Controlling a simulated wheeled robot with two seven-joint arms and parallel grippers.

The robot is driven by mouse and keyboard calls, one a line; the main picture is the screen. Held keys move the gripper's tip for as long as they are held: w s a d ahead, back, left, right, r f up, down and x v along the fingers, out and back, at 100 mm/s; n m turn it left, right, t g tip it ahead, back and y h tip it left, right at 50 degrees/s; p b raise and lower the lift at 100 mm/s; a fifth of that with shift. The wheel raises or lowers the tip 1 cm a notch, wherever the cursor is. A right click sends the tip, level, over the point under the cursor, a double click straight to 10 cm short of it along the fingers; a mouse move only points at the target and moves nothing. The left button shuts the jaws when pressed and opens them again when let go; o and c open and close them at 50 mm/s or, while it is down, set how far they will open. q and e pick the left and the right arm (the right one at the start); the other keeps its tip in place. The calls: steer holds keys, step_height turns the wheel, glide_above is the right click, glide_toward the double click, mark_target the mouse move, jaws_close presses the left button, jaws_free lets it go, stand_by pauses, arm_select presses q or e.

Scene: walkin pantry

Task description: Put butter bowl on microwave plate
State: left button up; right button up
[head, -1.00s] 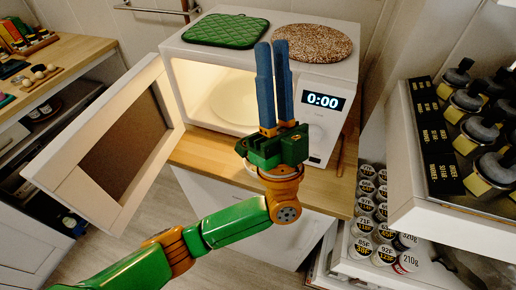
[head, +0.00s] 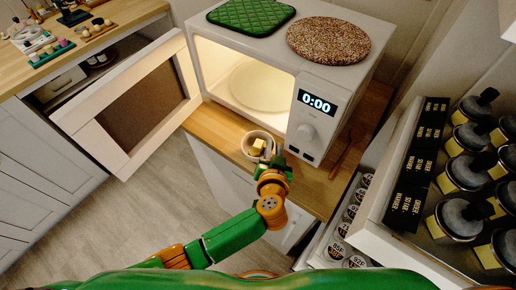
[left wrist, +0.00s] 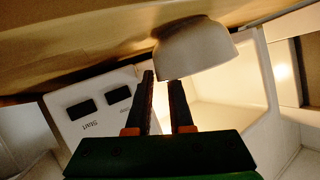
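The butter bowl (head: 249,151) is a small white bowl with a yellow piece of butter (head: 259,145) in it. It stands upright on the wooden counter in front of the microwave. The microwave plate (head: 262,88) lies inside the lit, open microwave (head: 225,88). My left gripper (head: 277,156) is just right of the bowl, low over the counter. In the left wrist view, the bowl (left wrist: 198,52) appears upside down, close to the tips of my left gripper (left wrist: 162,78). The fingers are apart with nothing between them. I cannot tell whether they touch the rim. My right gripper is not in view.
The microwave door (head: 140,105) stands open to the left. A green quilted mat (head: 250,15) and a brown speckled round mat (head: 328,41) lie on top of the microwave. A shelf with dark-lidded jars (head: 465,180) is close on the right. Cans stand below it.

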arm_select(q)
steer(key=shift+s+r, duration=0.1)
steer(key=shift+s, duration=0.05)
jaws_close()
stand_by(1.2)
